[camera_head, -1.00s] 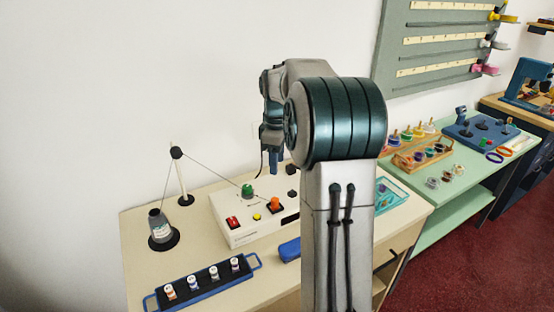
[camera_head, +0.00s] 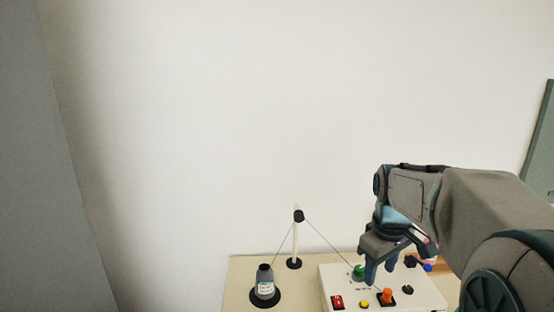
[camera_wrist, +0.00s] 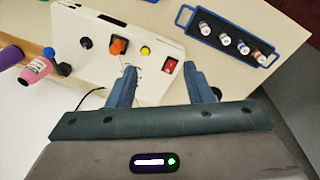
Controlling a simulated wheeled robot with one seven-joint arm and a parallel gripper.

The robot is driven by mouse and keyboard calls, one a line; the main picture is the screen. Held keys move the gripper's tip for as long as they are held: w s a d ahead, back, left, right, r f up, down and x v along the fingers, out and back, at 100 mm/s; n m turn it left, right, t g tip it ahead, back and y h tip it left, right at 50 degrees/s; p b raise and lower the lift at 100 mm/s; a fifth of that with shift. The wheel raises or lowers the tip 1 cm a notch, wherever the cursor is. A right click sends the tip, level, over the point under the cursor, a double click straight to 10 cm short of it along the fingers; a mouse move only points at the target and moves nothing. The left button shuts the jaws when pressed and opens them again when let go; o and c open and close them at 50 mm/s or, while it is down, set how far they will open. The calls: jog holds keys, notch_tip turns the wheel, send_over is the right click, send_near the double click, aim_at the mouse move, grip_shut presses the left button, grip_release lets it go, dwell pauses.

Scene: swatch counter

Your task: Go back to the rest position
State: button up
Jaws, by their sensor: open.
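My gripper (camera_head: 381,271) is at the lower right of the head view, over the white control box (camera_head: 335,281). Its two blue fingers are apart with nothing between them. The wrist view shows the same open gripper (camera_wrist: 162,77) in front of the box (camera_wrist: 165,28). The green knob (camera_head: 358,272) is beside the fingers in the head view. The orange knob (camera_wrist: 118,46), yellow button (camera_wrist: 146,50) and red switch (camera_wrist: 169,66) show on the box. I cannot tell the exact gap between the fingertips and the box.
A grey thread cone (camera_head: 264,284) and a thread post (camera_head: 296,245) stand left of the box, with thread running past the post. A pink bottle (camera_wrist: 37,69) is at the left of the wrist view. Bare wall fills the space above.

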jog(key=s+a+f+m+t, duration=0.1)
jog(key=s+a+f+m, duration=0.1)
jog(key=s, duration=0.6)
jog(key=s+a+f+m+t, duration=0.1)
jog(key=s+a+f+m, duration=0.1)
jog(key=s+a, duration=0.3)
jog(key=s+m, duration=0.1)
jog(key=s, duration=0.2)
jog(key=shift+f+m+y, duration=0.15)
jog(key=shift+m+y, duration=0.15)
jog(key=shift+m, duration=0.1)
jog(key=shift+s, duration=0.1)
